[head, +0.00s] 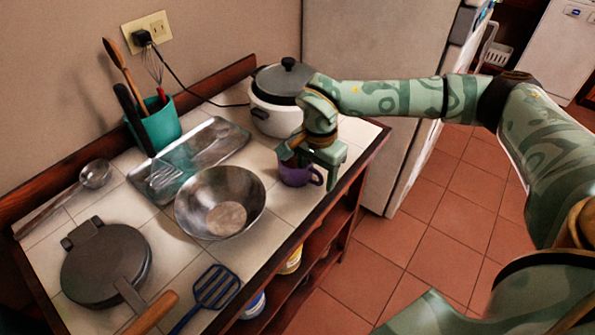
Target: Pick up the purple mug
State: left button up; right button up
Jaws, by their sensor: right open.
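The purple mug (296,176) stands upright on the tiled counter near its front edge, right of the metal bowl. Its handle (317,177) points to the right. My right gripper (318,170) is open and reaches down at the mug from above and behind. One finger is by the mug's rim on the left and the other is to the right of the handle. The gripper covers part of the mug's top, and I cannot tell whether a finger touches it. My left gripper is not in view.
A rice cooker (274,118) stands close behind the mug. A metal bowl (200,215), a metal tray (213,135), a teal utensil holder (163,124), a waffle iron (90,268) and a blue spatula (214,289) fill the counter to the left. Open floor (410,225) lies at right.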

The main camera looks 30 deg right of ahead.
jog(key=shift+f, duration=0.5)
jog(key=shift+r, duration=0.1)
jog(key=c, duration=1.2)
jog(key=shift+r, duration=0.2)
